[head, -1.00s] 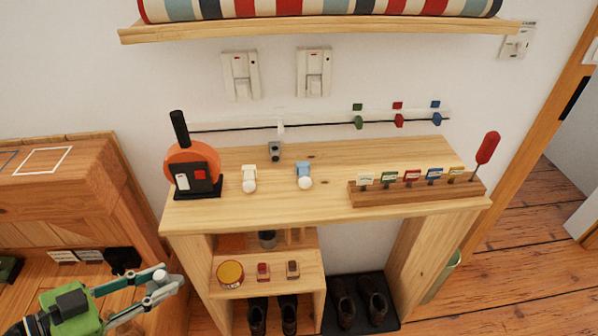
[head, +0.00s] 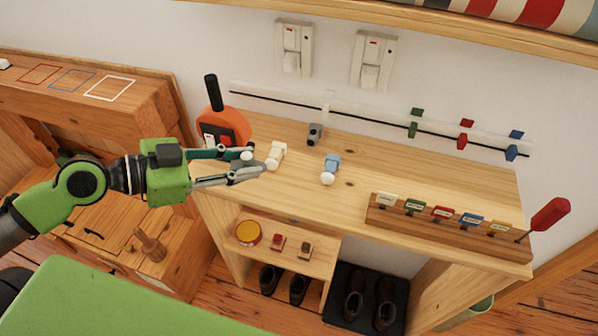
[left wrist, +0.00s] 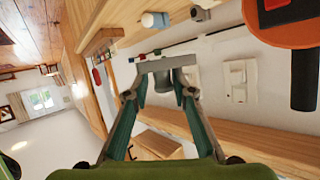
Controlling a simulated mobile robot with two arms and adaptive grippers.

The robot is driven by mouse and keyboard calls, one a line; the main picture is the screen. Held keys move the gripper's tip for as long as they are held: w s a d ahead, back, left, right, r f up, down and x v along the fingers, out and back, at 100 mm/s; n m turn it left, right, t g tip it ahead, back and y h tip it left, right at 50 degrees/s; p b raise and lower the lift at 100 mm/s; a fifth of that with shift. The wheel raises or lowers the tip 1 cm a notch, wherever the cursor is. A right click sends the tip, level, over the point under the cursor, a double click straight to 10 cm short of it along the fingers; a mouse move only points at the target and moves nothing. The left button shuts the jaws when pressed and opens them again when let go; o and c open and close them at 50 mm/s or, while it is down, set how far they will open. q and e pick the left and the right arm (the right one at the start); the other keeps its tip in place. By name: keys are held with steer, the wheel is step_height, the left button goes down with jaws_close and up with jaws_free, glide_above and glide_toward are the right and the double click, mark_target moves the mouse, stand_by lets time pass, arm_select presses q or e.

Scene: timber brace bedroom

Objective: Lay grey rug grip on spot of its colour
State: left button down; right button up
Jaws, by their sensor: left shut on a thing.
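My left gripper (head: 252,162) is shut on a small pale grey thing (head: 246,155), which I take to be the grey rug grip. The fingers hide much of it. In the left wrist view, grey parts (left wrist: 180,88) show between the fingertips. The gripper is in front of the orange device at the bench's left end. On the wooden ledge at the far left are a red outline (head: 40,74), a blue-grey outline (head: 72,80) and a white outline (head: 108,88). No thing lies inside these three outlines. My right gripper is not in view.
The bench (head: 370,205) bears the orange device (head: 232,122), a white piece (head: 276,153), a blue piece (head: 332,165), a grey piece (head: 315,135) and a labelled rack (head: 440,228). Shoes stand below. A drawer unit (head: 150,247) with a peg stands below the ledge.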

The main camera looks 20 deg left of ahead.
mark_target(254, 163)
arm_select(q)
steer(key=x, duration=0.3)
steer(key=shift+x, duration=0.95)
steer(key=w+d+f, duration=0.1)
steer(key=f, duration=0.1)
steer(key=w+d+f+p, duration=0.1)
steer(key=d+f, duration=0.1)
steer(key=w+d+f, duration=0.1)
steer(key=w+f, duration=0.1)
steer(key=shift+d, duration=0.4)
steer(key=shift+w+d+f+p, duration=0.25)
steer(key=shift+w+f+p, duration=0.05)
steer(key=shift+f, duration=0.1)
step_height(254, 163, down, 3)
steer(key=shift+d+f, duration=0.1)
steer(key=shift+f, duration=0.15)
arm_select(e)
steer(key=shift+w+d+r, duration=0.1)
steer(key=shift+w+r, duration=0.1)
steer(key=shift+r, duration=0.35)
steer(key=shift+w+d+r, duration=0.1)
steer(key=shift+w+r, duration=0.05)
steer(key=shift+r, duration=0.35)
